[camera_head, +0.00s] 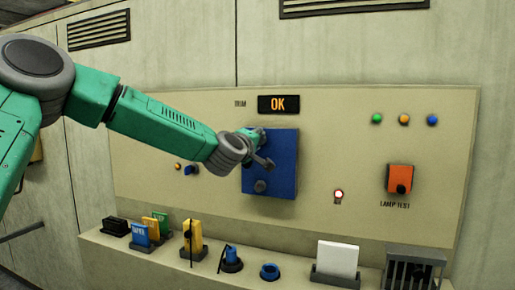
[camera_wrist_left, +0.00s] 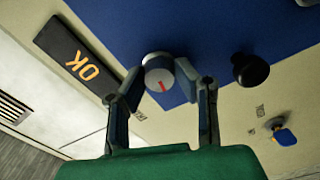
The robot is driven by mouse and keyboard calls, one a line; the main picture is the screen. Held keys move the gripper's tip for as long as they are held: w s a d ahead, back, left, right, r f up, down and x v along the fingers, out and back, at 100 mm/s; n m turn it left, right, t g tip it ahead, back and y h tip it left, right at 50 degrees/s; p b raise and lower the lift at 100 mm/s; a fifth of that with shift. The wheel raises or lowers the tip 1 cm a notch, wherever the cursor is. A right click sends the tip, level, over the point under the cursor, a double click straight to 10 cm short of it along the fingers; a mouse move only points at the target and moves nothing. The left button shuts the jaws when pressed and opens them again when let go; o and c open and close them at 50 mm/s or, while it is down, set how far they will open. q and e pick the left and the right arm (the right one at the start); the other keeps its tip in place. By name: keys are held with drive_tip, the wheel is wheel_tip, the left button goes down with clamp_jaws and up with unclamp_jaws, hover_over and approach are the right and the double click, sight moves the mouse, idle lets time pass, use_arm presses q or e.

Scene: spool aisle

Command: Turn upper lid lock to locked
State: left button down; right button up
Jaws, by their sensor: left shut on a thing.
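The blue lid (camera_head: 283,170) is a flat panel on the beige wall board. The upper lid lock (camera_wrist_left: 158,74) is a round grey knob with a red mark, seen in the left wrist view near one edge of the lid. My left gripper (camera_wrist_left: 172,85) is shut on this knob, one finger on each side. In the head view my left gripper (camera_head: 264,150) is at the lid's upper left and hides the upper lock. My right gripper is not in view.
A black display (camera_head: 278,104) reading OK is above the lid. A small blue switch (camera_head: 190,170) is left of it; an orange lamp-test box (camera_head: 400,179) is at right. Along the ledge below stand coloured blocks, a blue ring (camera_head: 269,271) and a white card (camera_head: 337,260).

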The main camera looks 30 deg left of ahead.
use_arm(q)
drive_tip(key=shift+f+n+b, duration=0.5)
drive_tip(key=shift+n, duration=0.3)
drive_tip(key=c, duration=1.3)
unclamp_jaws()
drive_tip(key=shift+o, duration=0.2)
drive_tip(key=shift+w+r, duration=0.1)
drive_tip(key=shift+w, duration=0.1)
drive_tip(key=v, duration=1.1)
drive_tip(key=shift+s, duration=0.4)
